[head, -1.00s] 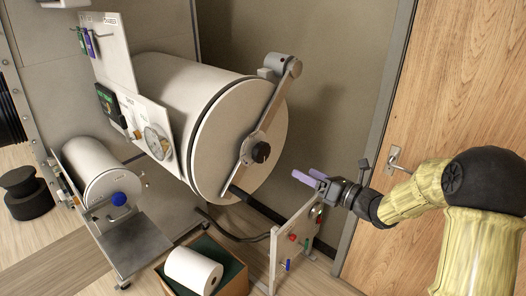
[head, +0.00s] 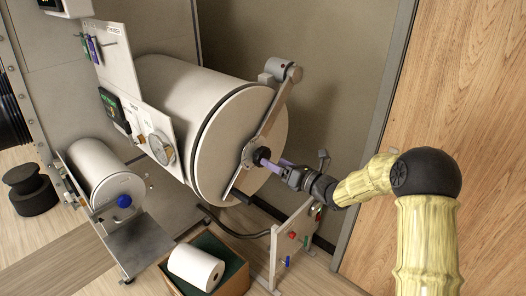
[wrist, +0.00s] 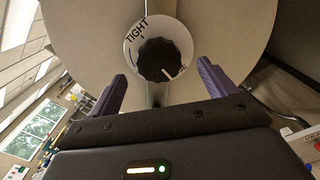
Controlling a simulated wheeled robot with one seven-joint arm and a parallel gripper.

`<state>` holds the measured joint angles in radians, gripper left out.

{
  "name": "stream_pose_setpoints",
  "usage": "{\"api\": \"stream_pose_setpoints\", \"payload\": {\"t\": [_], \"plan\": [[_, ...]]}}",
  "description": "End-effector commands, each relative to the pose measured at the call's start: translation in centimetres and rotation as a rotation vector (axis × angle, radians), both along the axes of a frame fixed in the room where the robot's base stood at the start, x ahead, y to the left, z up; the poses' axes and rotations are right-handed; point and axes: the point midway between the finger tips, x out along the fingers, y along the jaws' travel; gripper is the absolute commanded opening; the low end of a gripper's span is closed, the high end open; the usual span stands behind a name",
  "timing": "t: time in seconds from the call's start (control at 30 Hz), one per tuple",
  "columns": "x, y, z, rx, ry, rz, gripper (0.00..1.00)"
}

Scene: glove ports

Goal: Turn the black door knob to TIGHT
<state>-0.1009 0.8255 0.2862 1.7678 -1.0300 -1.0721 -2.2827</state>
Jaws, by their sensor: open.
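The black door knob (head: 262,153) sits at the middle of the round white door (head: 229,125) on the large drum. In the wrist view the knob (wrist: 160,60) has a ribbed rim and a white mark pointing to the lower right. The word TIGHT (wrist: 136,30) is on the dial plate at the knob's upper left. My gripper (head: 268,163) is open, its purple fingers facing the knob. In the wrist view its fingers (wrist: 162,82) stand apart on both sides below the knob, with nothing held between them.
A grey metal bar (head: 268,120) crosses the door behind the knob, up to a hinge block. A small stand (head: 293,240) with coloured items stands below my arm. A box (head: 225,265) with a white roll is on the floor. A wooden door (head: 460,90) is at the right.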

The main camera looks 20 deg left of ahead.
Motion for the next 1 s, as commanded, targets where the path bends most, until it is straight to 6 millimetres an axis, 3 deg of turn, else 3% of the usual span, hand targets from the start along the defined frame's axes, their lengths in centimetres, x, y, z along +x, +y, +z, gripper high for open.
{"api": "stream_pose_setpoints", "payload": {"t": [0.3,0.7,0.93,1.0], "plan": [[1.8,5.1,0.2,-0.001,0.0,0.005,0.83],[2.2,5.9,0.0,0.0,0.0,0.004,0.83],[2.3,5.8,0.0,0.0,0.0,0.001,0.4],[2.3,5.8,0.0,0.0,0.0,0.001,0.38]]}}
